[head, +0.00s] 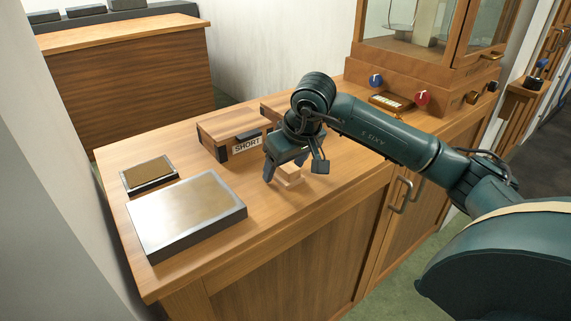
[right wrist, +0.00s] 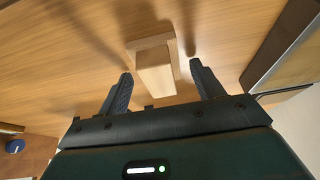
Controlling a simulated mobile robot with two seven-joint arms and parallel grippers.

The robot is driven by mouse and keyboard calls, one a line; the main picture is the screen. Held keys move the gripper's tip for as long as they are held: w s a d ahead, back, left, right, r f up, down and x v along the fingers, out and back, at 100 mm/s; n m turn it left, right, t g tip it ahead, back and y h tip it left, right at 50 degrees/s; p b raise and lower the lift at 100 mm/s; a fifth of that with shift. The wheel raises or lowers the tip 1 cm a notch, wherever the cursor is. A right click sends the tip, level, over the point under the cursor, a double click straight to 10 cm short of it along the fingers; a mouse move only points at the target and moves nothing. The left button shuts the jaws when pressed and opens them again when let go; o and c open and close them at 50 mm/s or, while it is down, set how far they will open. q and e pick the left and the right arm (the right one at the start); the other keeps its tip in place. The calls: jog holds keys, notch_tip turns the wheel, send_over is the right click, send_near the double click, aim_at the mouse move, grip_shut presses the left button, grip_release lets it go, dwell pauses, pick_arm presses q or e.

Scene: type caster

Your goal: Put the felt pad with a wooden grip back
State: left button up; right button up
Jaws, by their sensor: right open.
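A small pale wooden block with a raised grip, which looks like the felt pad with a wooden grip (head: 289,180), stands on the wooden counter. It also shows in the right wrist view (right wrist: 156,75), where the grip lies between my finger lines; the felt itself cannot be made out. My right gripper (head: 295,169) is open above and around the block, with clear space between each finger and the wood. The open fingers also show in the right wrist view (right wrist: 161,72). My left gripper is not in view.
A wooden box labelled SHORT (head: 222,138) stands just behind my right gripper. A large metal-edged slab (head: 187,207) and a smaller one (head: 149,172) lie at left. A glass-fronted cabinet (head: 420,66) with blue and red knobs stands at the back right. The front counter strip is clear.

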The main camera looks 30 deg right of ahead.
jog(key=shift+r, duration=0.15)
jog(key=shift+s+r, duration=0.1)
jog(key=shift+r, duration=0.3)
pick_arm(q)
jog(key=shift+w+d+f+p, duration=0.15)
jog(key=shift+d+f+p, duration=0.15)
jog(key=shift+p, duration=0.3)
pick_arm(e)
jog(key=v, duration=1.1)
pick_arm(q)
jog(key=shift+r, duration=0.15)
pick_arm(e)
jog(key=shift+r, duration=0.1)
